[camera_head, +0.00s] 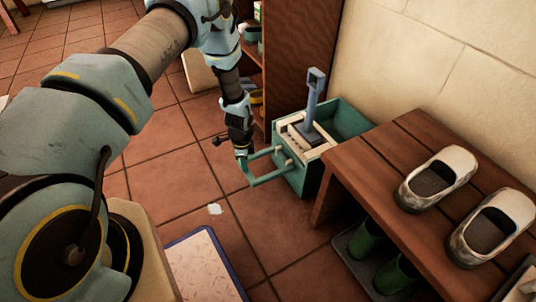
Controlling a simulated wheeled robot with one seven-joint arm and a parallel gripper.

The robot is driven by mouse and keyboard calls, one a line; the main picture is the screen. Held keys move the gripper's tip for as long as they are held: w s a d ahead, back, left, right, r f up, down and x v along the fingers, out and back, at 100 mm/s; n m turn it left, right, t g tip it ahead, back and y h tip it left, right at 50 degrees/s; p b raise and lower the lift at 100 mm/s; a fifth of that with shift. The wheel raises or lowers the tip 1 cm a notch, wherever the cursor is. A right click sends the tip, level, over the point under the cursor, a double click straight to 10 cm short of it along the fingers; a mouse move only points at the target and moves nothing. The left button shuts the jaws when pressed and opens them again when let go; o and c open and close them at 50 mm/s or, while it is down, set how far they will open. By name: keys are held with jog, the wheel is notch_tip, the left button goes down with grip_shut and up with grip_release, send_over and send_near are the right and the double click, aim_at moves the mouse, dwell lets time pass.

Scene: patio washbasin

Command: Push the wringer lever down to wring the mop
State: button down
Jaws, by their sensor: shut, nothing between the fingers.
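A green mop bucket (345,120) stands on the tiles between the wooden cabinet and the bench. A cream wringer (298,148) sits on its near side. A blue-grey mop (313,95) stands upright in the wringer; its lower end is hidden inside. The wringer lever (268,180), a green U-shaped bar, sticks out from the wringer toward the front left, roughly level. My gripper (242,157) is shut and empty, pointing down at the left end of the lever. It looks close to or touching the bar; I cannot tell whether there is contact.
A wooden bench (375,165) with a pair of worn slip-on shoes (437,178) stands right of the bucket. Green boots (367,240) are beneath it. A brown cabinet (298,50) stands behind. A pale mat (200,265) lies in front.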

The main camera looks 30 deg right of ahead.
jog(key=shift+f+b, duration=0.6)
jog(key=shift+f, duration=0.6)
dwell(0.7)
jog(key=shift+r, duration=0.1)
jog(key=shift+r+p, duration=2.85)
jog(key=shift+r, duration=1.1)
